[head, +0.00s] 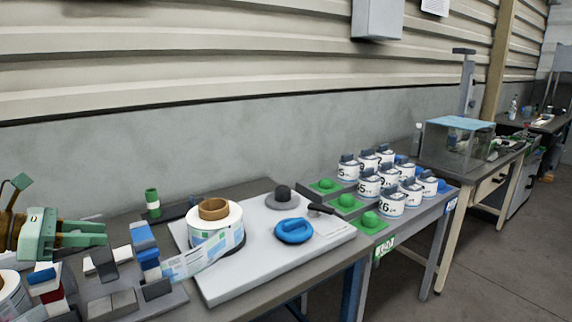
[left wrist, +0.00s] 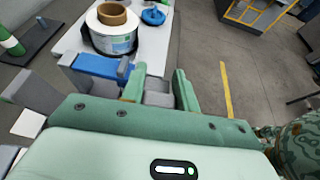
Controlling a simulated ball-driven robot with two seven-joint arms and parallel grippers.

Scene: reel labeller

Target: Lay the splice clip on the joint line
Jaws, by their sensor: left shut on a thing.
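My left gripper (head: 104,233), green, reaches in from the left above the grey splicing fixture (head: 162,303) in the head view. Grey blocks of the fixture show below and beyond the fingers. A printed label strip (head: 185,265) runs from the label reel (head: 217,246) to the fixture. I cannot make out the joint line. My right gripper is not in view.
A blue-and-white upright stack (head: 145,245) stands close to the gripper on the fixture. A green roll (head: 152,201) stands behind. A blue round handle (head: 294,231) lies on the white board (head: 245,276).

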